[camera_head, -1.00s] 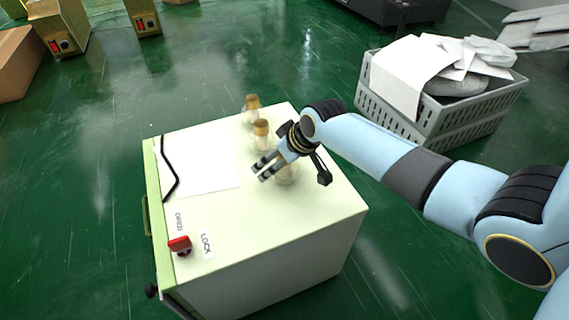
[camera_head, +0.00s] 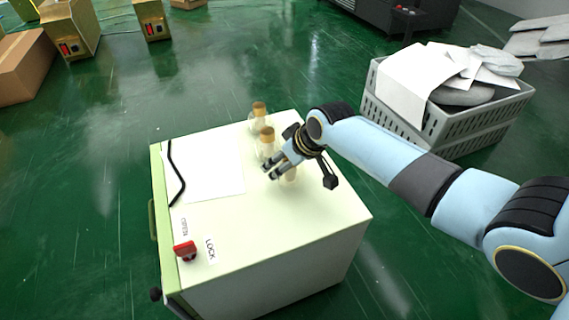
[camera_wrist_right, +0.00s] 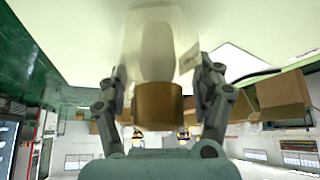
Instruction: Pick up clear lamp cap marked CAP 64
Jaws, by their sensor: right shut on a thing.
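A clear glass piece with a brown-gold end (camera_wrist_right: 158,102) stands between the fingers of my right gripper (camera_wrist_right: 158,82) in the right wrist view, its clear body reaching up the picture. My right gripper (camera_head: 270,171) is shut on it over the white cabinet top. In the head view that piece (camera_head: 291,173) is mostly hidden by the gripper. Two similar clear pieces with brown tops, one nearer (camera_head: 266,134) and one farther (camera_head: 259,108), stand upright behind the gripper. I cannot read a CAP 64 mark on any piece. My left gripper is not in view.
The white cabinet top (camera_head: 270,230) is clear toward its front right. A white sheet (camera_head: 207,172) and a black bent handle (camera_head: 174,175) lie at its left, with a red switch (camera_head: 185,250) in front. A grey crate (camera_head: 470,125) stands at the right.

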